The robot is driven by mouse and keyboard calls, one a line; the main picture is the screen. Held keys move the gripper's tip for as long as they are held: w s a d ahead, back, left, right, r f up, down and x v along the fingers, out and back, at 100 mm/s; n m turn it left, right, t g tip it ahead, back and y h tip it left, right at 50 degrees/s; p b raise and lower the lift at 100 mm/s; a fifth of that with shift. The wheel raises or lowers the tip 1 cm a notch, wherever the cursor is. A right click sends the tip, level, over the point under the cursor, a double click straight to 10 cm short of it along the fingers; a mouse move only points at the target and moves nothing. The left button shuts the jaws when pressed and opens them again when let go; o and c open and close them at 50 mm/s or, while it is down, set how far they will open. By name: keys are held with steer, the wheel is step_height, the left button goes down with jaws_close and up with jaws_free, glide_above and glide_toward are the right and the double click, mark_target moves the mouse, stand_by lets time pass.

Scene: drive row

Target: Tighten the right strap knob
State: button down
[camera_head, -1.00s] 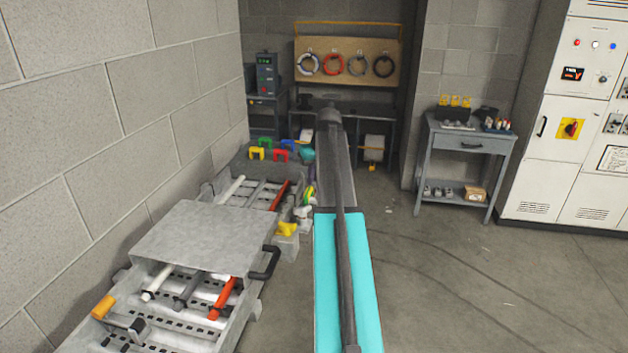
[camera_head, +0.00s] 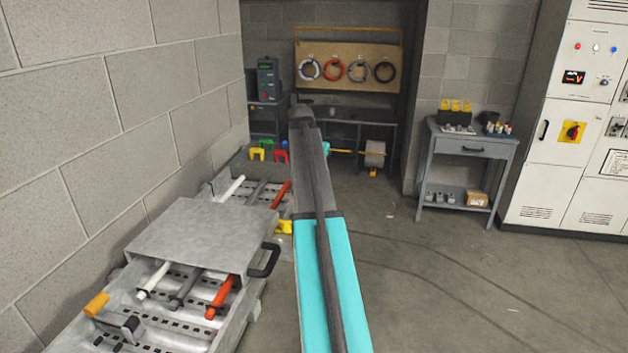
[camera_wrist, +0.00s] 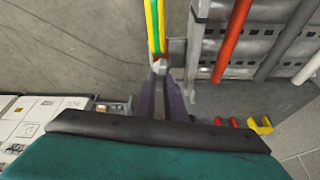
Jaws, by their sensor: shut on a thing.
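In the wrist view, a yellow-and-green strap (camera_wrist: 155,25) runs down from the top edge to a small light grey fitting (camera_wrist: 160,66), which looks like the strap knob. My gripper (camera_wrist: 160,73) is shut on this fitting with its two dark fingers. The fitting sits beside the grey metal frame of the unit with coloured bars. Its thread and seat are hidden. In the head view my arm covers my gripper, the strap and the fitting. A yellow part (camera_head: 284,227) shows partly at the arm's left edge; I cannot tell whether it is a knob.
The open grey unit (camera_head: 195,235) with white, grey and red bars (camera_head: 220,295) stands along the left block wall. A black handle (camera_head: 266,262) sticks out from it near my arm. A small table (camera_head: 470,145) and a white cabinet (camera_head: 565,170) stand right. The floor (camera_head: 450,290) between is clear.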

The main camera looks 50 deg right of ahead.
steer(key=m+g+b, duration=0.1)
steer(key=m, duration=0.1)
steer(key=m+g+b, duration=0.1)
steer(key=m, duration=0.2)
steer(key=shift+w+d, duration=0.1)
steer(key=shift+d, duration=0.1)
steer(key=shift+m+g+b, duration=0.45)
steer(key=shift+m+g, duration=0.05)
steer(key=shift+m, duration=0.9)
steer(key=c, duration=1.8)
jaws_free()
steer(key=shift+s, duration=0.2)
steer(key=shift+w+a, duration=0.1)
